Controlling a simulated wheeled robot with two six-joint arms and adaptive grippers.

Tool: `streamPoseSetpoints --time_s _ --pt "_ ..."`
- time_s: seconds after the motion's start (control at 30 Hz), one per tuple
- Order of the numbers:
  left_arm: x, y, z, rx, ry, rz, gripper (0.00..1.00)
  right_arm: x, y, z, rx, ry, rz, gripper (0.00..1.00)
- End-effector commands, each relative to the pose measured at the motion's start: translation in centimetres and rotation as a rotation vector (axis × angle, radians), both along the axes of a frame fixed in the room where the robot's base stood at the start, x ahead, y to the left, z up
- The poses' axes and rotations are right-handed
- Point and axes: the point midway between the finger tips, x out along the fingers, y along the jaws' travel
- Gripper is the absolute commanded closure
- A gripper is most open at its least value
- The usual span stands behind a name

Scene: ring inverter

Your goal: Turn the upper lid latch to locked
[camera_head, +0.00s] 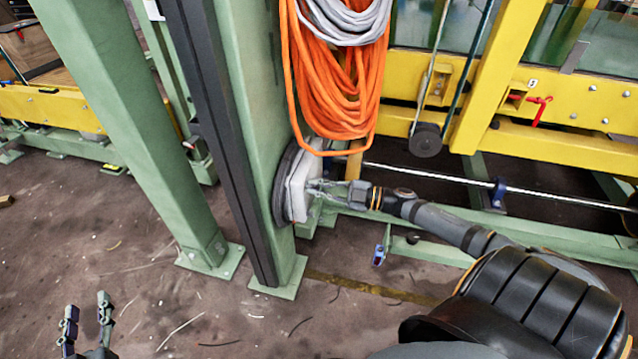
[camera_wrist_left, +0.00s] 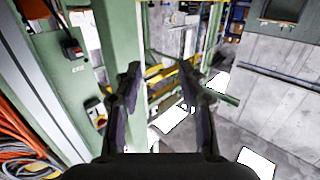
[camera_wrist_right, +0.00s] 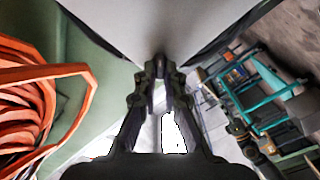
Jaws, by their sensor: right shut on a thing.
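A white box with a dark rim (camera_head: 297,190) is mounted on the side of a green column, below the hanging orange hose. My right gripper (camera_head: 318,188) reaches it from the right, its fingers at the face of the box. In the right wrist view the fingertips (camera_wrist_right: 161,66) are together against the pale lid surface (camera_wrist_right: 150,22). The latch is hidden behind the fingertips, so I cannot tell its angle. My left gripper (camera_head: 87,305) is open and empty at lower left, away from the box; its spread fingers also show in the left wrist view (camera_wrist_left: 160,78).
Orange hose (camera_head: 335,90) and grey hose (camera_head: 345,20) hang just above the box. A green post (camera_head: 140,120) stands to the left. A yellow frame (camera_head: 580,105) and a steel rod (camera_head: 450,175) lie to the right. The floor at lower left is open.

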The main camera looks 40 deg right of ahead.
Motion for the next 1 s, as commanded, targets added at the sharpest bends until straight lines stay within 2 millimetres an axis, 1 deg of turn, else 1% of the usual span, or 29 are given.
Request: streamPoseSetpoints --time_s 0.03,0.1,0.17,0.2,0.27,0.3,0.37,0.4,0.47,0.5,0.6,0.67,0.73,1.0 --pt "-0.6 -0.1 -2.0 -0.003 0.088 -0.002 0.6 0.0 0.0 0.3 -0.027 -0.024 -0.001 1.0" --pt "-1.6 -0.2 -5.1 -0.005 0.214 -0.007 0.6 0.0 0.0 0.2 -0.069 -0.059 -0.001 1.0" --pt "-2.7 -0.3 -7.6 -0.007 0.32 -0.012 0.6 -0.1 0.0 0.2 -0.105 -0.091 0.0 1.0" --pt "-3.6 -0.4 -9.2 -0.009 0.388 -0.016 0.6 -0.1 0.1 0.2 -0.13 -0.112 0.0 1.0" --pt "-5.1 -0.5 -11.4 -0.013 0.49 -0.021 0.6 -0.1 0.1 0.1 -0.166 -0.144 -0.001 1.0" --pt "-6.2 -0.6 -12.8 -0.016 0.556 -0.026 0.6 -0.1 0.1 0.1 -0.191 -0.165 -0.001 1.0" --pt "-7.9 -0.8 -14.8 -0.018 0.652 -0.033 0.6 -0.1 0.1 0.1 -0.229 -0.196 -0.001 1.0" --pt "-9.1 -0.9 -16.0 -0.021 0.714 -0.037 0.6 -0.1 0.1 0.1 -0.253 -0.217 0.0 1.0" --pt "-10.9 -1.1 -17.6 -0.024 0.804 -0.045 0.6 -0.1 0.1 0.0 -0.288 -0.249 0.001 1.0" --pt "-12.2 -1.2 -18.5 -0.026 0.861 -0.049 0.6 -0.1 0.1 0.0 -0.313 -0.27 0.001 1.0" --pt "-15.3 -1.5 -20.4 -0.032 0.993 -0.062 0.6 -0.1 0.1 -0.1 -0.374 -0.32 0.001 1.0" --pt "-17.0 -1.6 -21.4 -0.036 1.064 -0.07 0.6 -0.1 0.1 -0.1 -0.408 -0.351 0.0 1.0" --pt "-16.5 -1.5 -20.9 -0.03 1.06 -0.069 0.6 -0.1 0.2 -0.2 -0.447 -0.385 0.0 1.0" --pt "-16.7 -1.3 -20.5 -0.019 1.088 -0.067 0.6 -0.2 0.1 -0.3 -0.563 -0.484 0.001 1.0"
